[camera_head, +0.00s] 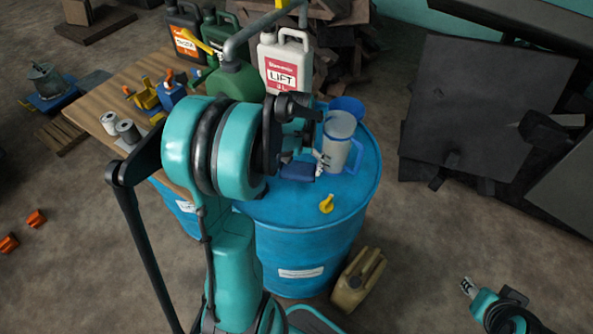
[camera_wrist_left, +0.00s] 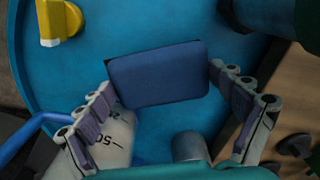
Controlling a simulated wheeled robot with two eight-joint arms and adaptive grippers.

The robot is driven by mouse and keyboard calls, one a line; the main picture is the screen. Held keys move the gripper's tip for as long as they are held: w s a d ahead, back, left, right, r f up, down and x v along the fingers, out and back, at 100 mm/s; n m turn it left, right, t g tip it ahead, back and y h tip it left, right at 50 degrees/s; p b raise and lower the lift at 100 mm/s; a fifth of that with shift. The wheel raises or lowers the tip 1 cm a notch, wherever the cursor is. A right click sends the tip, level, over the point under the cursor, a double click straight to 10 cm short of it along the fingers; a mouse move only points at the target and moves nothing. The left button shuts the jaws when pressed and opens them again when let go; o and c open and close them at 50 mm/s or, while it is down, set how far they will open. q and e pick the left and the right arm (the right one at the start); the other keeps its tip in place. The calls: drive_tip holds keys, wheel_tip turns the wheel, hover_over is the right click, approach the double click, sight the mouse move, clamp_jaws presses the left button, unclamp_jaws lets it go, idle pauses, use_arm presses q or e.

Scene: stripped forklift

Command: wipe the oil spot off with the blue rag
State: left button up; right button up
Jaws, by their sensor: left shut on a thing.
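The blue rag (camera_wrist_left: 158,75), a dark blue rectangular pad, is gripped between the two fingertips of my left gripper (camera_wrist_left: 163,80). In the head view the rag (camera_head: 297,171) is over the top of the blue drum (camera_head: 290,207). I cannot tell whether it touches the lid. My left gripper (camera_head: 312,165) is partly hidden by its own arm there. I cannot make out an oil spot in either view; the rag and arm cover part of the lid. My right gripper (camera_head: 468,287) is low at the right of the head view, away from the drum, its jaws too small to judge.
A clear measuring jug (camera_head: 338,140) stands on the drum close to my left gripper. A yellow piece (camera_head: 327,204) lies near the drum's front edge. A green can (camera_head: 235,80) and a white LIFT jug (camera_head: 284,62) stand behind. A tan can (camera_head: 358,280) is on the floor.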

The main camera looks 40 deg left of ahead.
use_arm(q)
drive_tip(key=shift+d+r, duration=0.1)
drive_tip(key=shift+r, duration=0.5)
drive_tip(key=shift+w+a+r+p, duration=0.1)
drive_tip(key=shift+a+r+p, duration=0.1)
drive_tip(key=shift+r+p, duration=1.5)
drive_tip(key=shift+r, duration=0.2)
drive_tip(key=shift+d, duration=0.1)
